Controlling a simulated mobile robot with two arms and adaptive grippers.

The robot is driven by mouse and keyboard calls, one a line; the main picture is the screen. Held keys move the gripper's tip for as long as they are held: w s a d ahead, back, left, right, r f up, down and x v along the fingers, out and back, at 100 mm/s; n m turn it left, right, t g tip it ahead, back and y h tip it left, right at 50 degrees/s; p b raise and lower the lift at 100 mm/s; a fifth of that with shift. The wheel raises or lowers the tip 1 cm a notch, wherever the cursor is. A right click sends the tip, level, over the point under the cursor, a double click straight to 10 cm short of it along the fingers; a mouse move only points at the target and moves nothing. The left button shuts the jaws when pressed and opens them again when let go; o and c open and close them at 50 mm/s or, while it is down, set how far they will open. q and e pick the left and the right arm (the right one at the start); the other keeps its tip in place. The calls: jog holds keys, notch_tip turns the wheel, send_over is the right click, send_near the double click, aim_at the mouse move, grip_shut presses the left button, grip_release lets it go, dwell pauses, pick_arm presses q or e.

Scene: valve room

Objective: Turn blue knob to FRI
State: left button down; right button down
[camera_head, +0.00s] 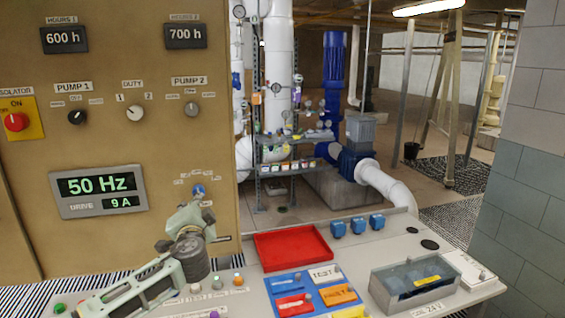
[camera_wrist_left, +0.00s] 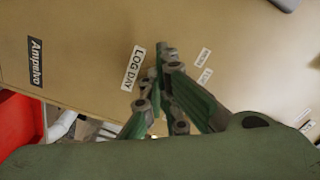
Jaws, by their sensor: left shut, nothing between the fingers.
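My left gripper (camera_head: 203,207) is in front of the panel just below the knob and partly covers that area. Its fingers are shut with nothing between them. In the left wrist view the fingertips (camera_wrist_left: 166,55) are at the panel beside a LOG DAY label (camera_wrist_left: 133,68) and other small labels. The knob is hidden there. I cannot tell whether the fingers touch it. My right gripper is not in view.
Below the panel is a desk with a red tray (camera_head: 292,248), blue, red and orange tiles (camera_head: 308,292), several small buttons and a clear-lidded box (camera_head: 413,282). Pump knobs (camera_head: 135,113) are higher on the panel.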

pick_arm(q)
jog(key=shift+d+r+b, duration=0.15)
jog(key=shift+r+b, duration=0.15)
jog(key=shift+r, duration=0.05)
jog(key=shift+a+r, duration=0.35)
jog(key=shift+r, duration=0.35)
jog(key=shift+s+a+f, duration=0.1)
jog(key=shift+a+f, duration=0.1)
jog(key=shift+f, duration=0.05)
jog(key=shift+s+d, duration=0.1)
jog(key=shift+s, duration=0.05)
jog(key=p+v, duration=0.1)
jog(key=v, duration=0.4)
jog(key=shift+s+f, duration=0.2)
jog(key=shift+s, duration=0.05)
jog(key=shift+f, duration=0.1)
